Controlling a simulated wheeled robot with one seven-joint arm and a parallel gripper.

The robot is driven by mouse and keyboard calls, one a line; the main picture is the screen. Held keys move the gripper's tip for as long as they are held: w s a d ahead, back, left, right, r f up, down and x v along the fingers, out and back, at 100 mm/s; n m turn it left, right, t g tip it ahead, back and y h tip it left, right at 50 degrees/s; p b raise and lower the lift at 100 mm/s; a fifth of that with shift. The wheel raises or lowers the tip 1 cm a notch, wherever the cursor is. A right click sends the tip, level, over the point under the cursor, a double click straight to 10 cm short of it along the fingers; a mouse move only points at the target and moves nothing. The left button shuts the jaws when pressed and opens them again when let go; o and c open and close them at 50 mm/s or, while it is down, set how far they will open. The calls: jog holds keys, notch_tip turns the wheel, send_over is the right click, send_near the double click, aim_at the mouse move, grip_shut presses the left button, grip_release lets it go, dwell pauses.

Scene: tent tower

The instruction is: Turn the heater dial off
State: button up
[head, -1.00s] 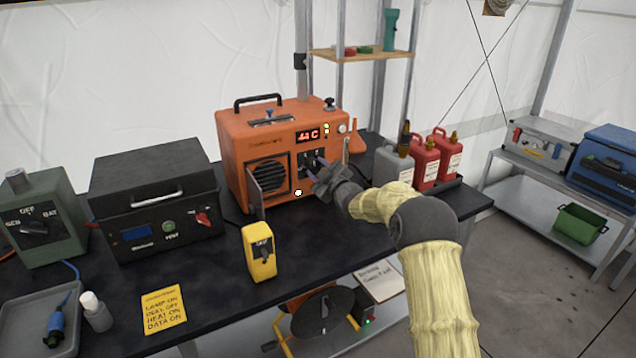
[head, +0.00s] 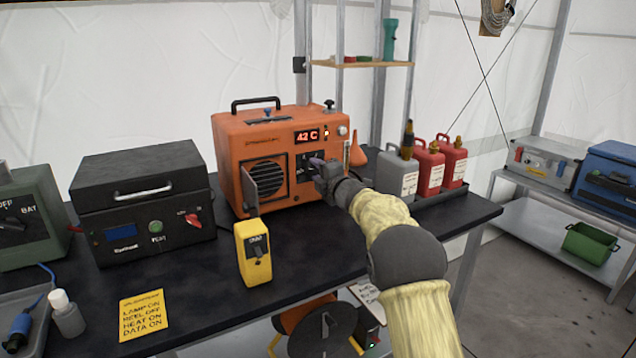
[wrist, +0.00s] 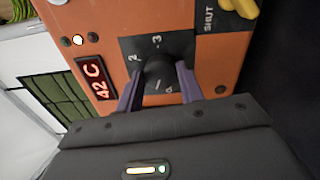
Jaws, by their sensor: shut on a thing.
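The orange heater (head: 275,150) stands at the back of the black table, its red display reading 42 C. Its dark dial (wrist: 158,72) shows in the wrist view on a black plate with white numbers around it. My gripper (wrist: 158,80) is shut on the dial, one purple-grey finger on each side. In the head view my gripper (head: 318,168) is at the heater's front and hides most of the dial. I cannot tell exactly which mark the dial points to.
An open flap (head: 249,186) stands out from the heater's grille. A yellow box (head: 253,253) with a switch stands in front. A grey can (head: 396,172) and red cans (head: 429,166) stand right of my gripper. A yellow note (head: 142,314) lies at the front edge.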

jog(key=n+b, duration=0.3)
jog(key=n, duration=0.1)
jog(key=shift+f+n, duration=0.15)
jog(key=shift+n, duration=0.15)
dwell(0.4)
jog(key=o, duration=1)
jog(key=shift+s+d+b, duration=0.35)
jog(key=shift+s, duration=0.05)
jog(key=b+v, duration=0.1)
jog(key=v, duration=1.5)
